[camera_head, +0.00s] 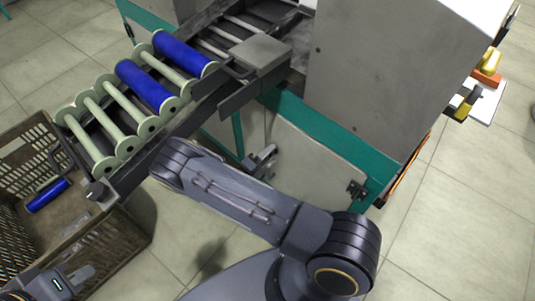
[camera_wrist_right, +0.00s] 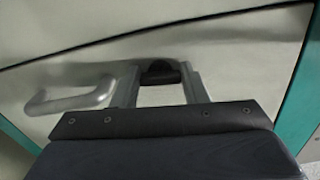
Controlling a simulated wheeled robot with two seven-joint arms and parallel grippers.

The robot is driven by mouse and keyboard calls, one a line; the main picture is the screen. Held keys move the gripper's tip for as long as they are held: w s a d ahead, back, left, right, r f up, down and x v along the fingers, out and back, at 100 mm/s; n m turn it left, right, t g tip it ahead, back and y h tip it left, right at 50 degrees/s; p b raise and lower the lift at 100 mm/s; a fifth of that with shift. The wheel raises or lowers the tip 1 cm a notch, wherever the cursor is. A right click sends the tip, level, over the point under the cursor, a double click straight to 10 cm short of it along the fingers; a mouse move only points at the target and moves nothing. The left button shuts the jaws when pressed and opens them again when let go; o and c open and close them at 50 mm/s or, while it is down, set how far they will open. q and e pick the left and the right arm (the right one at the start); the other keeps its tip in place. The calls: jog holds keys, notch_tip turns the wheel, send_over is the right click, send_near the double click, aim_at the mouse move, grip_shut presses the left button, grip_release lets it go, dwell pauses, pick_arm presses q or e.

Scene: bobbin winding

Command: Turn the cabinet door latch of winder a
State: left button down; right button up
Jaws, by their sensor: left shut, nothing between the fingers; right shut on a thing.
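The cabinet door (camera_head: 308,155) of the winder is a pale grey panel in a teal frame; it looks closed. In the right wrist view, the door (camera_wrist_right: 245,50) fills the background. A dark rounded piece, apparently the latch (camera_wrist_right: 158,72), shows between the fingertips of my right gripper (camera_wrist_right: 163,84). The gripper is shut on it, close against the door. In the head view my right gripper (camera_head: 264,158) reaches the door's left side, and my forearm hides part of it. My left gripper (camera_head: 84,274) is shut and empty at the bottom left.
A silver bent handle (camera_wrist_right: 70,97) is left of the fingers. A black hinge (camera_head: 357,189) sits at the door's right. Above is a rack (camera_head: 115,187) with pale green and blue bobbins. A brown crate (camera_head: 125,240) holding a blue bobbin (camera_head: 48,195) stands at left.

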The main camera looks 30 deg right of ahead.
jog(key=shift+n, duration=0.9)
jog(key=o, duration=1)
jog(key=shift+a, duration=0.1)
jog(key=p+v, duration=0.1)
jog(key=v, duration=0.6)
jog(key=shift+s+a, duration=0.1)
jog(key=shift+a, duration=0.15)
